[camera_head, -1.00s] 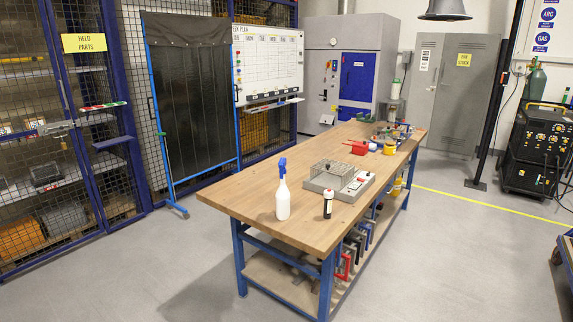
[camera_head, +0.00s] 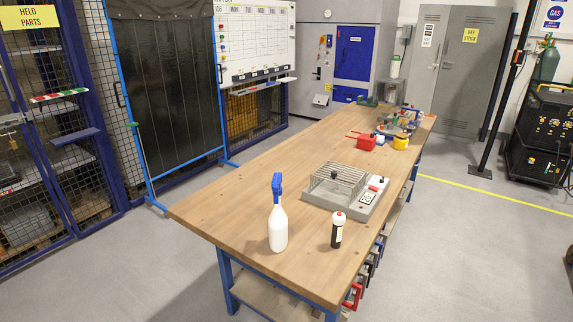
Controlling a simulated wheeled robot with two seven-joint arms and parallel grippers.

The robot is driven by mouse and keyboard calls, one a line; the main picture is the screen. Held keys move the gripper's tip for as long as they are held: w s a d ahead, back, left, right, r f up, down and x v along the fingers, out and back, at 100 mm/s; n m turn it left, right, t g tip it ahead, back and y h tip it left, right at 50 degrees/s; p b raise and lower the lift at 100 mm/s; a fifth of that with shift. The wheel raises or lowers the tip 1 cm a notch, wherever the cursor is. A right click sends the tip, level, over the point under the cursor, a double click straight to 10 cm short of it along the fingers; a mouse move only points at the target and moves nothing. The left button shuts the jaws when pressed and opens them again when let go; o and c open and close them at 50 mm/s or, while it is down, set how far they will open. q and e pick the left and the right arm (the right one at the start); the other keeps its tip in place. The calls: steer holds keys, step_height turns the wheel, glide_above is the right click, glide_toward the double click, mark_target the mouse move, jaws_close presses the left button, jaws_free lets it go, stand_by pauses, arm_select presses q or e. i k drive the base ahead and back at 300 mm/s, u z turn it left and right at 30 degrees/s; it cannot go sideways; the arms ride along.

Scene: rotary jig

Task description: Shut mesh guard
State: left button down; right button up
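The rotary jig is a grey box-like unit (camera_head: 352,213) on the wooden workbench, right of the bench's middle. Its wire mesh guard (camera_head: 345,178) shows over the left part of the unit, with a small dark knob near it. At this size I cannot tell whether the guard is fully down or raised. A light control panel (camera_head: 369,197) with a red button is on the unit's right side. Neither of my grippers is in view.
On the workbench (camera_head: 235,215), a white spray bottle with a blue head (camera_head: 278,226) and a dark bottle with a white top (camera_head: 338,231) stand in front of the jig. A red box (camera_head: 366,142) and yellow tub (camera_head: 401,141) stand behind.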

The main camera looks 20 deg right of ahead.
mark_target(361, 184)
steer(key=z, duration=0.35)
steer(key=i, duration=1.1)
steer(key=z, duration=0.8)
